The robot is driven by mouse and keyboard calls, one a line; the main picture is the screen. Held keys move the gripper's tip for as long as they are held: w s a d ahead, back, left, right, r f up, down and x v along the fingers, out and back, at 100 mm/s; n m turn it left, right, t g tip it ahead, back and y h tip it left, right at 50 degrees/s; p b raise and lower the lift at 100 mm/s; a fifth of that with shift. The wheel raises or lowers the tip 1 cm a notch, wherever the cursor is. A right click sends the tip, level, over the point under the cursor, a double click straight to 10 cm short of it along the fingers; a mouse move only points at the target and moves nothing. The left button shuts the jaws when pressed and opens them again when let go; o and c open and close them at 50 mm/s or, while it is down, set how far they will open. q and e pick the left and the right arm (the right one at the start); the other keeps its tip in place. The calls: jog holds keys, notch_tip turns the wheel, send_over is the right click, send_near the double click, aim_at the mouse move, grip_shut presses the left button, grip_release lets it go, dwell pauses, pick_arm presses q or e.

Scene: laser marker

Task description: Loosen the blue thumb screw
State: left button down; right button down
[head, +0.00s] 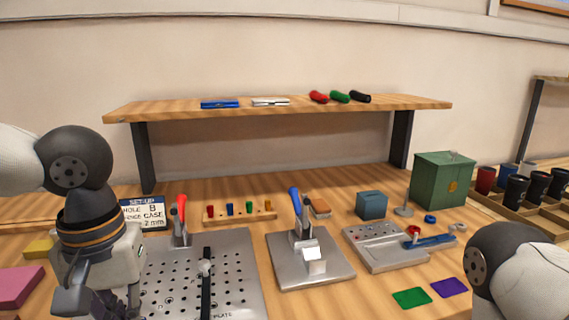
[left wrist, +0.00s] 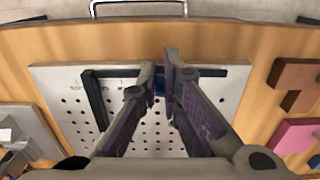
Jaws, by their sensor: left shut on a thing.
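The blue thumb screw (left wrist: 159,86) shows as a small blue patch between my left fingertips in the left wrist view; the fingers hide most of it. My left gripper (left wrist: 158,72) is shut on it, beside the black fence bar (left wrist: 95,98) on the perforated plate (left wrist: 62,82). In the head view my left gripper (head: 112,304) hangs at the left edge of the perforated plate (head: 235,250), its fingers partly cut off by the picture's bottom edge. The thumb screw is hidden there. My right arm shows at the lower right, but its gripper is out of view.
A red-handled clamp (head: 181,215) stands at the plate's back edge. A blue-handled press (head: 303,240) stands to its right, then a grey fixture (head: 385,250) and a green box (head: 442,180). A set-up card (head: 143,214) stands behind my left gripper. A shelf (head: 290,108) spans the back.

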pick_arm(q)
jog(key=shift+w+d, duration=0.1)
jog(key=shift+s+d, duration=0.15)
jog(key=shift+s, duration=0.05)
notch_tip(320, 180, up, 6)
jog(key=shift+s+f, duration=0.1)
dwell(0.5)
